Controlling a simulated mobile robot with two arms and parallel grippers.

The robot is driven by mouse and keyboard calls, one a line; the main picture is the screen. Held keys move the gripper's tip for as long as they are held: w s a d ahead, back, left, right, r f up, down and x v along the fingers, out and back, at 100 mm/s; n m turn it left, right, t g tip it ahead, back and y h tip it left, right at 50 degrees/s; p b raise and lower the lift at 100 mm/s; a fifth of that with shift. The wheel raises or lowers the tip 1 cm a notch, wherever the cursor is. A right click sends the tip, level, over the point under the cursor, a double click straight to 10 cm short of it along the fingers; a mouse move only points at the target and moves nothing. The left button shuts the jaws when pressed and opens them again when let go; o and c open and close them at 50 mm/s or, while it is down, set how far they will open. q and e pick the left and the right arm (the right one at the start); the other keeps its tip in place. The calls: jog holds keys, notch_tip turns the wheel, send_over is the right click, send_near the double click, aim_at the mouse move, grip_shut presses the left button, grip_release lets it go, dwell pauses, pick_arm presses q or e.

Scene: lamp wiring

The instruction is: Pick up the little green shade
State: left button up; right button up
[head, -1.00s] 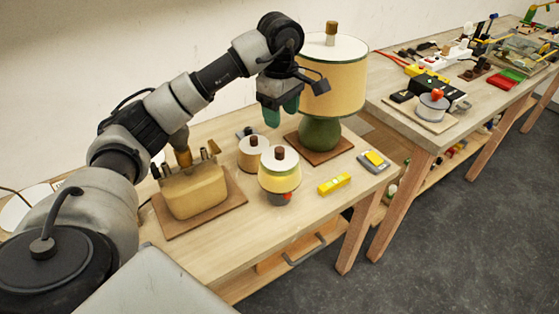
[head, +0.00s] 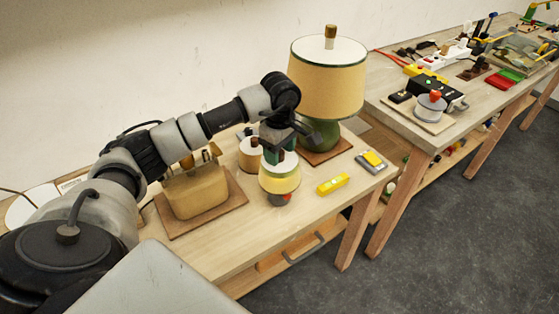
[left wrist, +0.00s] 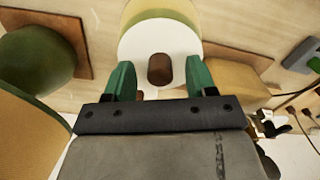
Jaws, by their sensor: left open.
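The little shade (head: 280,181) is cream-yellow with a green rim, a white top and a brown knob. It stands on a small base with a red spot near the front of the near bench. My left gripper (head: 279,157) has green fingers and is right over the shade's top, hiding its knob in the head view. In the left wrist view the brown knob (left wrist: 160,69) on the white top lies between the tips of my open left gripper (left wrist: 160,78), with gaps on both sides. My right gripper is not in view.
A large lamp with a green-rimmed shade (head: 326,85) stands close behind. A pale round piece (head: 248,155) is beside the little shade on the left. A block (head: 196,192) with fittings sits further left. A yellow level (head: 332,184) and a grey-yellow device (head: 371,161) lie right.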

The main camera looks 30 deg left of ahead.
pick_arm(q)
jog(key=c, duration=1)
